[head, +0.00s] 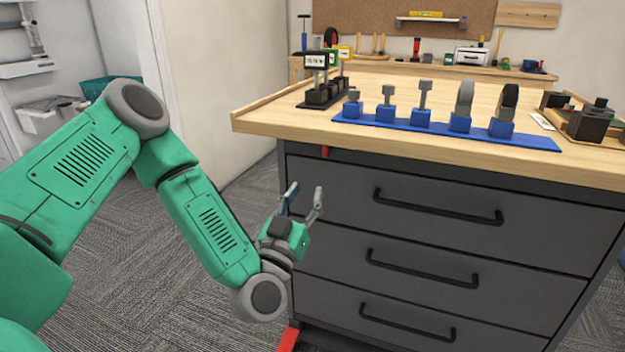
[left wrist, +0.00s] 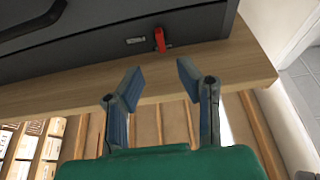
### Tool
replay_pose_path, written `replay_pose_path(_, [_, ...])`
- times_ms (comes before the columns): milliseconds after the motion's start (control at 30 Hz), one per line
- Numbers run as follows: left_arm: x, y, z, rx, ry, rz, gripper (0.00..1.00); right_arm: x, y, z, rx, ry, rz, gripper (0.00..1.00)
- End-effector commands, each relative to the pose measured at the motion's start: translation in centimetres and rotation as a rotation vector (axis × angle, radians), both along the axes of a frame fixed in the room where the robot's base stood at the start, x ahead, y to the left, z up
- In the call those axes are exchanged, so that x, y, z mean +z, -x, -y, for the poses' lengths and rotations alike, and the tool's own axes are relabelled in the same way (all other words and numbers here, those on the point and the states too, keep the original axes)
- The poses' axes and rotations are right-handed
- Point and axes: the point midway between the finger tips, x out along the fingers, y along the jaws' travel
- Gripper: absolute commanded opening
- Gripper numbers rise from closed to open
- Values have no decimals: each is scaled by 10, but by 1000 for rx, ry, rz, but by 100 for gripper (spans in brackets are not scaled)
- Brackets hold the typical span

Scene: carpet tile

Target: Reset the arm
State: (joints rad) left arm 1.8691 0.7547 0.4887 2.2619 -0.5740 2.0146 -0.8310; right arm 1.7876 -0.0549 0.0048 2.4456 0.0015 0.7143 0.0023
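My left arm is green and comes in from the left in the head view. Its left gripper (head: 304,200) points up beside the left front corner of the workbench, below the tabletop. The two fingers are apart with nothing between them. In the left wrist view the gripper (left wrist: 160,82) also shows its two blue-grey fingertips spread, with the wooden tabletop edge and dark cabinet beyond them. My right gripper is not in view.
The workbench tabletop (head: 270,118) carries a blue tray (head: 440,132) with several upright parts. Dark drawers (head: 430,210) with bar handles stand right of the gripper. A red lever (left wrist: 159,40) sits on the cabinet. Carpet floor (head: 150,290) is open at left.

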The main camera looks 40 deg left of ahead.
Motion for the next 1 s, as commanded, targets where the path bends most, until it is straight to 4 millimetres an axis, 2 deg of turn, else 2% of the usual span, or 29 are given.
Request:
replay_pose_path(200, [-1, 6, 1, 4, -2, 4, 31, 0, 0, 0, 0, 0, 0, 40])
replay_pose_path(733, [-2, 6, 3, -5, -2, -5, 31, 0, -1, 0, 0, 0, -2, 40])
replay_pose_path(867, [-19, 3, 31, -110, 3, -109, 31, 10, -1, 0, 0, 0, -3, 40])
replay_pose_path(967, [-54, 10, 74, -271, 16, -312, 31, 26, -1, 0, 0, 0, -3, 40])
replay_pose_path(1000, [-74, 18, 93, -342, 25, -423, 31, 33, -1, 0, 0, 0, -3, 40])
